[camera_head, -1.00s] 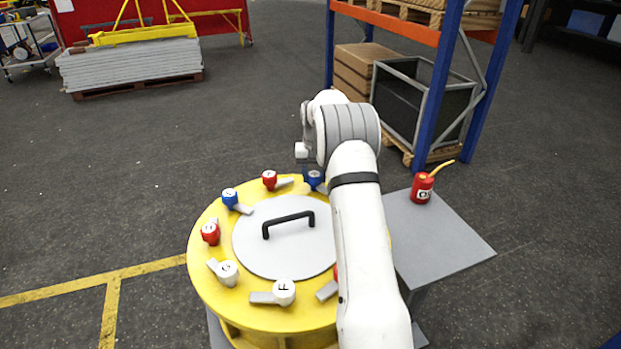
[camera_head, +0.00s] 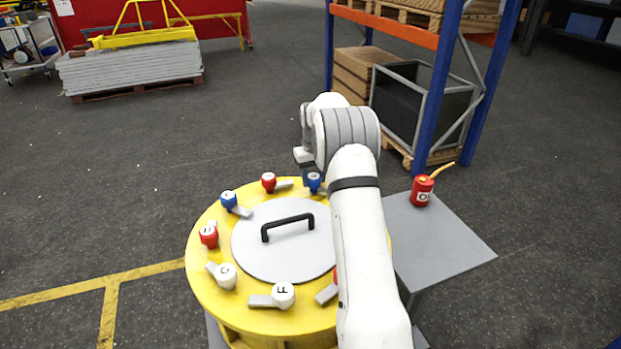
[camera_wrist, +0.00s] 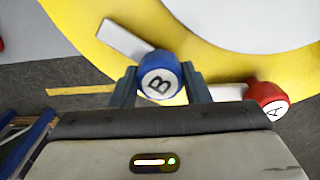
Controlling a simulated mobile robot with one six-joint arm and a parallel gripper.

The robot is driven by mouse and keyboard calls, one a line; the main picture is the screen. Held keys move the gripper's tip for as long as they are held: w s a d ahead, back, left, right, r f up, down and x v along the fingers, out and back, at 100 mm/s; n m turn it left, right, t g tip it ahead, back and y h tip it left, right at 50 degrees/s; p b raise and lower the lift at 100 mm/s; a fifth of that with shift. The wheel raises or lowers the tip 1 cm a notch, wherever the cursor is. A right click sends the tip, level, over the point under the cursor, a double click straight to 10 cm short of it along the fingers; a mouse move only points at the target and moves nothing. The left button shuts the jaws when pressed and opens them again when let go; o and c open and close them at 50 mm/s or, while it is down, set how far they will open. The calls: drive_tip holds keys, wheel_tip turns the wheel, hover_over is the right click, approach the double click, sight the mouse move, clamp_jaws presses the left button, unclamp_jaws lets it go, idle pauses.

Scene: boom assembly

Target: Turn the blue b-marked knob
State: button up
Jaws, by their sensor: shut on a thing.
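The blue knob marked B (camera_wrist: 159,76) sits on the yellow ring (camera_wrist: 105,52) in the wrist view, with its grey lever pointing to the upper left. My gripper (camera_wrist: 160,82) has one finger on each side of this knob and is shut on it. In the head view the blue knob (camera_head: 314,181) shows at the far side of the yellow round table (camera_head: 205,285), beside my arm.
A red knob marked A (camera_wrist: 268,99) is close to the right finger. Several other red, blue and white knobs circle a grey lid with a black handle (camera_head: 288,224). A red oil can (camera_head: 422,191) stands on a grey side table (camera_head: 445,245). A shelf rack (camera_head: 436,90) stands behind.

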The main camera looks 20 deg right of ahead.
sight(314, 176)
drive_tip(key=shift+w+r, duration=0.15)
drive_tip(key=shift+r, duration=0.1)
drive_tip(key=o, duration=1)
drive_tip(key=shift+f, duration=0.15)
drive_tip(key=shift+c, duration=0.2)
wheel_tip(314, 176, up, 8)
drive_tip(key=shift+f+b, duration=0.15)
drive_tip(key=shift+b, duration=0.4)
